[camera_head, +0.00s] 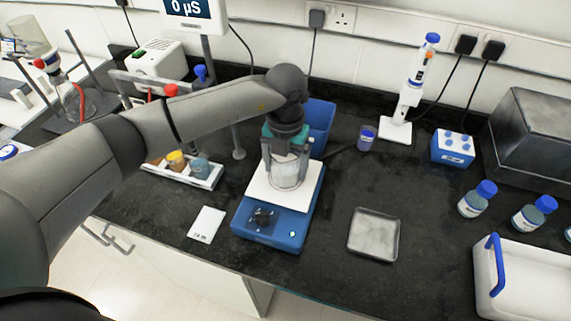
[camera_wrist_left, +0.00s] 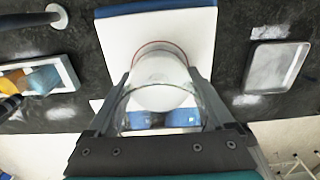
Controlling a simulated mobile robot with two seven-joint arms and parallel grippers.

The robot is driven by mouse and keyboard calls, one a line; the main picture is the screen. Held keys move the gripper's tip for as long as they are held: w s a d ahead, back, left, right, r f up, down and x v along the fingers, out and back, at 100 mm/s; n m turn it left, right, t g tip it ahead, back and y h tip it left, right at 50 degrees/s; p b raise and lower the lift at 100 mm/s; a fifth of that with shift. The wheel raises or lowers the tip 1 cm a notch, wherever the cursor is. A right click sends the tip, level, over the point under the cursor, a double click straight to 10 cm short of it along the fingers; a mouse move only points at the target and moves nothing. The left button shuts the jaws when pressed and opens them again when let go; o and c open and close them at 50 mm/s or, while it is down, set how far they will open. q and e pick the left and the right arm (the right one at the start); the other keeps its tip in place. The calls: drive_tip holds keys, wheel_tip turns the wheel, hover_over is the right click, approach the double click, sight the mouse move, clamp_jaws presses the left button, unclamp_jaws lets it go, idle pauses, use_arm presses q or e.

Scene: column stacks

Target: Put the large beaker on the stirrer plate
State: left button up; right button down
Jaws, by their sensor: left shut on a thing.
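The large beaker (camera_head: 286,172) is a clear glass vessel standing upright over the white top (camera_head: 306,203) of the blue stirrer plate (camera_head: 274,227). My left gripper (camera_head: 286,154) reaches down from above and is shut on the beaker's sides. In the left wrist view the beaker (camera_wrist_left: 160,82) sits between the two fingers (camera_wrist_left: 163,95), with the white plate top (camera_wrist_left: 118,42) under it. Its base looks to be on the plate or just above it; I cannot tell which. My right gripper is in neither view.
A metal tray (camera_head: 374,235) lies right of the stirrer, and a small white scale (camera_head: 207,224) lies left. A white rack with small jars (camera_head: 184,172) is at left. A blue container (camera_head: 320,122) stands behind. Bottles (camera_head: 477,199) and a white bin (camera_head: 530,277) are at right.

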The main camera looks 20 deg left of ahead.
use_arm(q)
drive_tip(key=shift+f, duration=0.1)
drive_tip(key=o, duration=1.4)
drive_tip(key=shift+r, duration=0.2)
wheel_tip(320, 180, up, 12)
